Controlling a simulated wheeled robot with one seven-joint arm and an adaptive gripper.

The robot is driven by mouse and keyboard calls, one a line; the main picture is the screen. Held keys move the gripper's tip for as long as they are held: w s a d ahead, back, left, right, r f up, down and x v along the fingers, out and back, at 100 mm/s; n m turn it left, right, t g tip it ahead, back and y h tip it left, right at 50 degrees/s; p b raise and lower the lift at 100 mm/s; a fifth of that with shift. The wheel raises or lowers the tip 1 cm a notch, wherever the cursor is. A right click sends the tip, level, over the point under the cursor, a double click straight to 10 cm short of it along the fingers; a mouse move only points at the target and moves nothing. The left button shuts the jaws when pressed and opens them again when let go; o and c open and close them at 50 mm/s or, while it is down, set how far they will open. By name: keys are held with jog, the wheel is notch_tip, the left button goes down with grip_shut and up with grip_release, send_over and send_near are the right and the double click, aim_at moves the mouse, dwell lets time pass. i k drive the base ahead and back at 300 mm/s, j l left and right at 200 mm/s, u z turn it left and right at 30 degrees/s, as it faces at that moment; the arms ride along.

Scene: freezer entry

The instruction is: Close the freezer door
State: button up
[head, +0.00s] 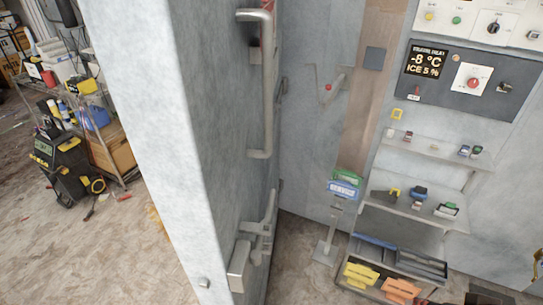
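The freezer door (190,130) is a thick grey metal panel standing open, seen nearly edge-on just left of the middle of the head view. A long vertical pull handle (268,95) is on its right-hand face. A latch lever (250,250) sits lower on the same face. The door's pale edge faces me. My gripper is not clearly visible; a dark shape at the bottom right edge is too cut off to tell. The door frame is mostly hidden behind the door.
Right of the door stand a sign post (327,240), wall shelves (430,150) with small items, a control panel (470,75) reading -8 °C, and a low bin (355,290). Left are a cluttered rack (115,180) and a black machine (62,165). Floor at lower left is mostly clear.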

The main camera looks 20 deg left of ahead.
aim_at(196, 100)
jog(key=i+u, duration=0.2)
jog(key=u, duration=0.25)
jog(key=i+l+u, duration=0.1)
jog(key=i+u, duration=0.15)
jog(key=u, duration=0.2)
jog(key=i+l+u, duration=0.1)
jog(key=u, duration=0.35)
jog(key=k+j+z, duration=0.1)
jog(key=j, duration=0.2)
jog(key=k+j+z, duration=0.15)
jog(key=j, duration=0.15)
